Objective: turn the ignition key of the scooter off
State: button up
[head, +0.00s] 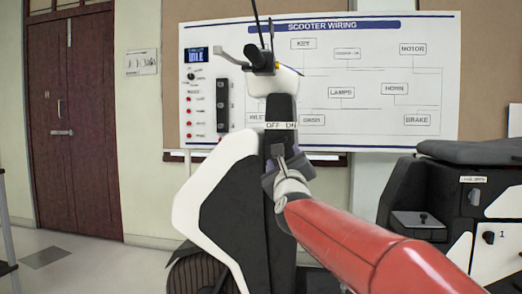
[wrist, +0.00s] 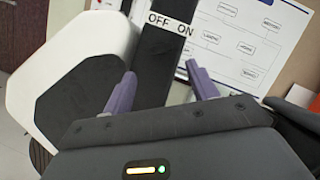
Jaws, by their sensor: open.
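The scooter (head: 212,185) stands in the middle of the head view, with a white front shield and a dark column. Its shield also shows at the left of the wrist view (wrist: 70,58). An OFF/ON label (head: 281,125) sits on the column below the handlebar; in the wrist view the label (wrist: 171,23) is beyond the fingers. My gripper (head: 281,158) is in front of the column, just below the label. In the wrist view its two purple fingers (wrist: 161,78) are apart with nothing seen between them. I cannot make out the ignition key; my gripper may hide it.
A wiring board (head: 370,100) hangs on the wall behind the scooter. The handlebar (head: 262,60) rises above the column. A dark seat section with white panels (head: 455,185) stands at the right. A brown door (head: 75,130) is at the far left, with open floor before it.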

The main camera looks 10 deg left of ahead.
aim_at(281, 141)
jog(key=p+x, duration=0.3)
jog(key=x, duration=0.5)
jog(key=shift+r, duration=0.15)
jog(key=shift+d, duration=0.1)
jog(key=c, duration=1)
